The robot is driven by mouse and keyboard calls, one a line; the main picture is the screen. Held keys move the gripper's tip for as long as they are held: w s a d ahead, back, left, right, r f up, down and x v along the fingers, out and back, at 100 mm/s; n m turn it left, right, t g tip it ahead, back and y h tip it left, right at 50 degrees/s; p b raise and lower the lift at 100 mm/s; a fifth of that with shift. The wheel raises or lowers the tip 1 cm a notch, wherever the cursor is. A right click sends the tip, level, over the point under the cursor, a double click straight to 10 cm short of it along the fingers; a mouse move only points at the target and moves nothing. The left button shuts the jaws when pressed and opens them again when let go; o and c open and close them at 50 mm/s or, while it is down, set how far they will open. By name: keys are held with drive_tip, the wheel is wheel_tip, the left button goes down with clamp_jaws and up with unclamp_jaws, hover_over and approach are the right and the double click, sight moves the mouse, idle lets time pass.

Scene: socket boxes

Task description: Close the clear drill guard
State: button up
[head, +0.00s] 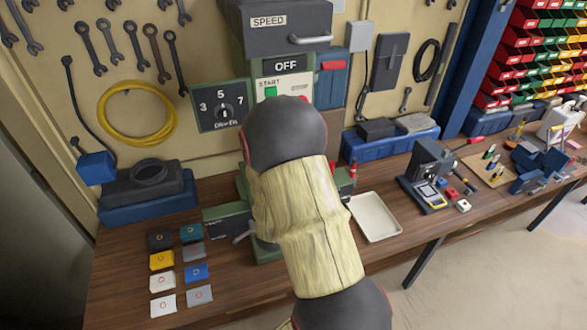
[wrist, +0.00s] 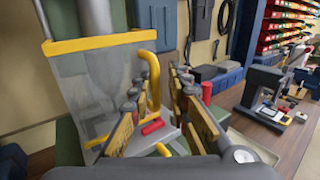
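The clear drill guard (wrist: 82,88) fills the left of the wrist view: a see-through panel with a yellow top frame. Its curved yellow handle (wrist: 153,85) stands at its right edge. My gripper (wrist: 163,82) is open, a finger on each side of the handle in the picture; I see no clear contact. In the head view the drill press (head: 285,75) stands against the wall, with a SPEED label, an OFF sign and a green START button. My arm hides its lower part, the guard and my gripper there.
A vise-like green block (head: 226,218) is left of my arm. Red and green bins (head: 535,50) are far right.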

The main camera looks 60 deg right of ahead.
drive_tip(key=shift+o, duration=0.5)
drive_tip(key=shift+s+d, duration=0.4)
drive_tip(key=shift+o, duration=0.7)
drive_tip(key=shift+s, duration=0.1)
drive_tip(key=shift+o, duration=0.8)
drive_tip(key=v, duration=1.2)
drive_tip(key=shift+w, duration=0.25)
drive_tip(key=shift+c, duration=0.4)
